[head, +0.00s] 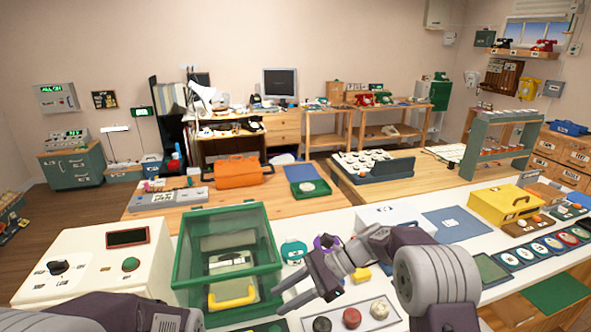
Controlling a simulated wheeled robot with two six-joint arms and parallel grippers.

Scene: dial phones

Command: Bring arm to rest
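My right arm (435,272) comes in from the lower right and reaches left over the white counter. Its gripper (279,301) points left, with its two fingers apart and nothing seen between them.
A tray with red, black and pale round knobs (352,318) lies just below the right gripper. A white dial console (85,270) stands left of the green box. A yellow case (500,204) and a row of dials (540,249) are at the right. A blue mat (457,222) lies flat behind my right arm.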

